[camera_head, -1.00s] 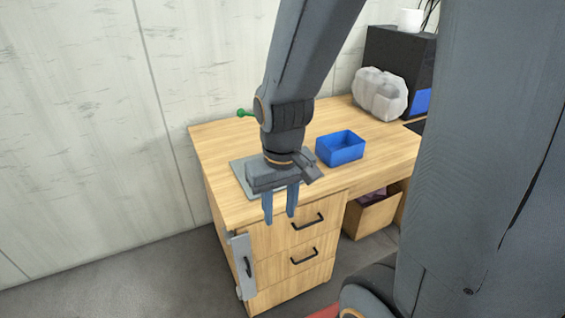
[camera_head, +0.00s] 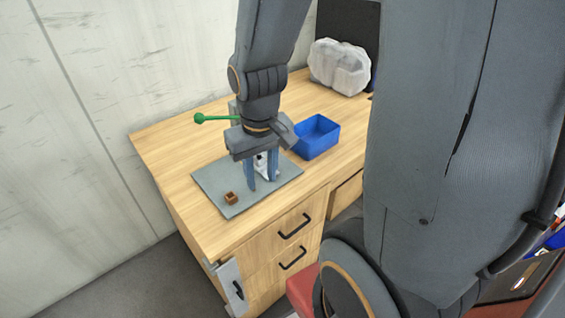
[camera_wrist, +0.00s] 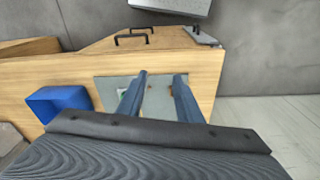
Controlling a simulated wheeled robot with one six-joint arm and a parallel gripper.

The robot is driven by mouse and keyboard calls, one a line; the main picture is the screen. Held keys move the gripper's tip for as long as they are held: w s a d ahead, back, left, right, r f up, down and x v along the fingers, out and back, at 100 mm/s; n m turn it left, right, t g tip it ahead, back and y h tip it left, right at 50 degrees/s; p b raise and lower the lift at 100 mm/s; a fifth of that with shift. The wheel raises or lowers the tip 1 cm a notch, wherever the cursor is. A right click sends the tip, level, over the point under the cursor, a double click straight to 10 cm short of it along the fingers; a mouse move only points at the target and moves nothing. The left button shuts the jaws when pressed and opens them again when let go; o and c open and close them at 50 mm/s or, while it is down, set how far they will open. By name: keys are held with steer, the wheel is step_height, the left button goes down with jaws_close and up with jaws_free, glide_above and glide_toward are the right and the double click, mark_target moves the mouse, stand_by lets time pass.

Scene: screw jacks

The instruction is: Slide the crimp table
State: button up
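A flat grey plate (camera_head: 215,185) lies on the wooden desk; it also shows in the wrist view (camera_wrist: 106,86). A small brown block (camera_head: 231,198) sits near its front left. A lever with a green knob (camera_head: 199,118) sticks out left of a grey body (camera_head: 233,110) mostly hidden behind my arm. A small whitish part (camera_head: 261,163) shows behind my fingers; I cannot tell which piece is the crimp table. My gripper (camera_head: 263,184) points down over the plate with its fingers apart. The wrist view also shows the gap between them (camera_wrist: 161,77). I see nothing held.
A blue open bin (camera_head: 318,140) stands on the desk right of the plate. A pale lumpy bag (camera_head: 340,66) lies farther back. The desk (camera_head: 165,150) has bare wood left of the plate. Drawers with black handles (camera_head: 294,227) are below its front edge.

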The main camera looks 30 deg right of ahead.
mark_target(264, 165)
steer(key=w+d+f+t+p, duration=0.3)
steer(key=w+d+f+p, duration=0.15)
steer(key=w+d, duration=0.5)
steer(key=shift+m, duration=0.4)
steer(key=shift+w+x, duration=0.25)
steer(key=shift+x, duration=2.25)
steer(key=shift+w+x, duration=0.2)
steer(key=shift+x, duration=2.25)
steer(key=shift+r, duration=0.15)
jaws_close()
